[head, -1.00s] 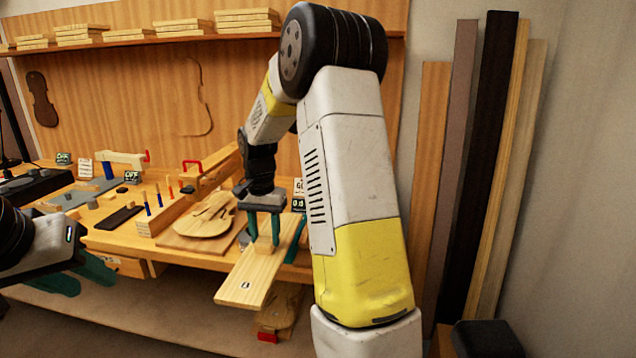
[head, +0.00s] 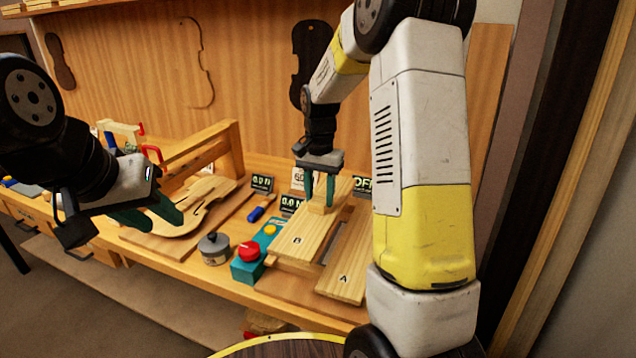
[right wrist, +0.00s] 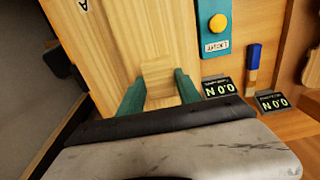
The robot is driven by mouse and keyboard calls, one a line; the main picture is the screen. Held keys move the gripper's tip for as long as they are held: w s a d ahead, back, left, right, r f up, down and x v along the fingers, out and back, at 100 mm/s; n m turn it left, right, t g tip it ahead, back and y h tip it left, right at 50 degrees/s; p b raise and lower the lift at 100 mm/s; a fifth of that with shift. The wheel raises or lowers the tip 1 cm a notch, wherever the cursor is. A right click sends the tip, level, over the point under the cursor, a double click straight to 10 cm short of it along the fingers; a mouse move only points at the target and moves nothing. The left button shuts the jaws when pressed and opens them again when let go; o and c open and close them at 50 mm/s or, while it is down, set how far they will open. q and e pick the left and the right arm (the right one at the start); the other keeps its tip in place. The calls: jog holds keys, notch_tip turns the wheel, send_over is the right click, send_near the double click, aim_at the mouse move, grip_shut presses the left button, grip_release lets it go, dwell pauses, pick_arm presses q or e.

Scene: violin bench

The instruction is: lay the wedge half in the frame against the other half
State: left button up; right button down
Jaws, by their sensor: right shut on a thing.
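My right gripper (head: 318,188) is shut on the small block on top of wedge half B (head: 292,243), a pale board marked B. In the right wrist view the block (right wrist: 158,72) sits between the two teal fingers. The other half, A (head: 345,272), lies to the right of B, with a gap and a dark metal strip between them. The frame (head: 290,268) shows as wooden edges below both halves. I cannot tell whether B touches the frame or hovers just above it. My left gripper (head: 165,222) is open and empty, over the violin plate's front edge.
A teal box (head: 245,270) with a red knob and yellow button stands just left of B. A grey lidded pot (head: 214,249), a blue-handled tool (head: 262,208) and small displays (head: 262,184) are nearby. The violin plate (head: 190,200) lies further left.

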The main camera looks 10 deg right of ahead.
jog(key=shift+f, duration=3.7)
jog(key=shift+f, duration=0.15)
jog(key=shift+s+d, duration=0.4)
jog(key=shift+d, duration=0.1)
jog(key=c, duration=0.7)
grip_release()
jog(key=shift+c, duration=0.2)
